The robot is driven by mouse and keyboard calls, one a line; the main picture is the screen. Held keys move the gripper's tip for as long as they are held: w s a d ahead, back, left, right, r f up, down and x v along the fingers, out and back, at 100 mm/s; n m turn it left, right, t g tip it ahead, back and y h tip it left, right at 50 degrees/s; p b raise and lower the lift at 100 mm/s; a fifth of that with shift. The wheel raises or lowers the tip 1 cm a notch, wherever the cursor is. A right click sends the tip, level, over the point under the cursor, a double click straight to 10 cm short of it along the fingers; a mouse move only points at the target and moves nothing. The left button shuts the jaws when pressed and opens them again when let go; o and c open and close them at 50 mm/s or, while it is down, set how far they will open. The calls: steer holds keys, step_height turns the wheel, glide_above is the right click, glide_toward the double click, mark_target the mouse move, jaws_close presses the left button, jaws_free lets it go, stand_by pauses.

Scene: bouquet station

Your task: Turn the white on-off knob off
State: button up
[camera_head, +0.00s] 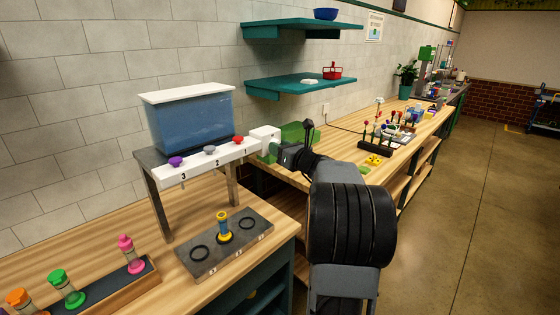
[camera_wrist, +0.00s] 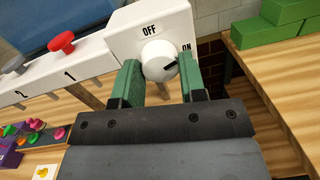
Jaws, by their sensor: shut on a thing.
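The white on-off knob (camera_wrist: 160,60) is on the front of a white box at the right end of the dispenser rail. In the wrist view its black pointer mark faces right, towards the ON label (camera_wrist: 187,48); the OFF label (camera_wrist: 150,30) is above the knob. My gripper (camera_wrist: 159,66) has its green fingers on either side of the knob, shut on it. In the head view my gripper (camera_head: 273,149) reaches the white box (camera_head: 264,134), and the knob itself is hidden there.
The rail (camera_head: 208,163) carries purple (camera_head: 176,161), grey (camera_head: 210,150) and red (camera_head: 238,139) knobs below a blue-filled tank (camera_head: 195,122). A grey plate (camera_head: 200,270) with a yellow-and-blue vial (camera_head: 224,226) is below. Green blocks (camera_wrist: 268,33) lie right of the box.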

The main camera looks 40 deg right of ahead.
steer(key=n+b, duration=0.3)
steer(key=b, duration=0.1)
steer(key=n+b, duration=0.4)
steer(key=b, duration=0.1)
steer(key=n+y+b, duration=0.1)
steer(key=n+b, duration=0.3)
steer(key=b, duration=0.1)
steer(key=shift+d+f, duration=0.1)
steer(key=shift+f, duration=0.2)
steer(key=shift+r+n+t+b, duration=0.15)
steer(key=shift+n+t+b, duration=0.15)
steer(key=shift+n+b, duration=1.35)
steer(key=shift+r+n, duration=0.1)
steer(key=shift+n, duration=0.25)
steer(key=o, duration=0.9)
steer(key=s, duration=0.4)
steer(key=s+d+b, duration=0.1)
steer(key=s, duration=0.4)
steer(key=s+d+f, duration=0.1)
steer(key=s, duration=0.3)
steer(key=shift+s+d, duration=0.2)
steer(key=shift+s, duration=0.1)
